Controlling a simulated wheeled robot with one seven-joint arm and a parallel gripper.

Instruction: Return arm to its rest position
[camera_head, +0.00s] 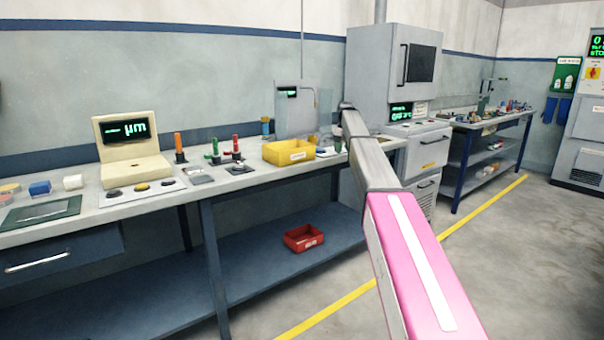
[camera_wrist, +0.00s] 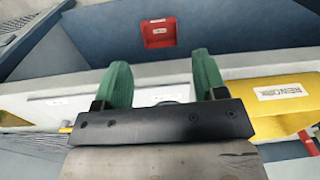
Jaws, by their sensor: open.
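My arm reaches out from the lower right of the head view toward the workbench (camera_head: 60,214). In that view its far end is near the clear panel, and the fingers cannot be made out. In the wrist view my gripper (camera_wrist: 160,85) has two green fingers standing well apart, with nothing held between them. Past the fingers is a pale surface of the bench area. A yellow bin (camera_head: 289,153) stands on the bench left of my arm; a yellow bin with a label (camera_wrist: 285,105) also shows right of the fingers in the wrist view.
A red bin (camera_head: 304,238) sits on the lower shelf. A cream gauge with a green display (camera_head: 128,138) and several coloured-handled tools (camera_head: 214,150) stand on the bench. A grey cabinet machine (camera_head: 395,70) stands behind my arm. The floor at right (camera_head: 530,240) is clear.

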